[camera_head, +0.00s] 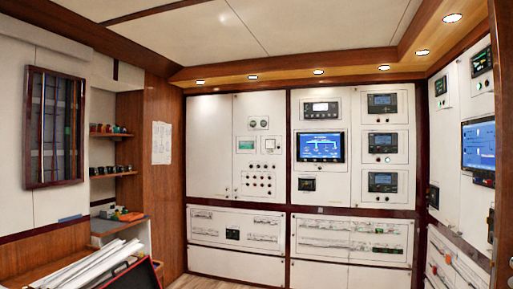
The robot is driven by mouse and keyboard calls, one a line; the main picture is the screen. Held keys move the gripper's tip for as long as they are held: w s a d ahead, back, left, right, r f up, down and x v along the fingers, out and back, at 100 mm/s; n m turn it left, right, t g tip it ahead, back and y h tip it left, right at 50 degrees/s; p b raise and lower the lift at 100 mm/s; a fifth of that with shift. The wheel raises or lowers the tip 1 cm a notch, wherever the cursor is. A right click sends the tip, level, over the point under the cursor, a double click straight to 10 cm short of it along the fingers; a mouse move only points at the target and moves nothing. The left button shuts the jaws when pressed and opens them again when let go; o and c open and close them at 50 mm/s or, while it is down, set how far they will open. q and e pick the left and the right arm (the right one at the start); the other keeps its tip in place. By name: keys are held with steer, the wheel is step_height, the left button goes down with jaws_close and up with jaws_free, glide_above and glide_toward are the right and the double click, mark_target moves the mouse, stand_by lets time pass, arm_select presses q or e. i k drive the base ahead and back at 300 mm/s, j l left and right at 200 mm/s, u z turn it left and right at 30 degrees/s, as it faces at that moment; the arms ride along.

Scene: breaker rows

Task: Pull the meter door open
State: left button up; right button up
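A white wall of cabinet panels stands ahead in the head view. I cannot tell for sure which panel is the meter door, and no handle is clear at this size. Neither of my grippers is in view.
A plain white panel (209,150) is left of the gauges. A blue screen (321,147) is to the right. Rolled papers (85,265) and a desk fill the lower left. Shelves (112,174) hold small items. Little floor (196,281) shows.

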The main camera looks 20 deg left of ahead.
mark_target(259, 117)
steer(key=i, duration=2.95)
steer(key=i+u, duration=0.15)
steer(key=i, duration=0.55)
steer(key=i+l+u, duration=0.1)
steer(key=i, duration=0.6)
steer(key=i+l+u, duration=0.15)
steer(key=i, duration=0.5)
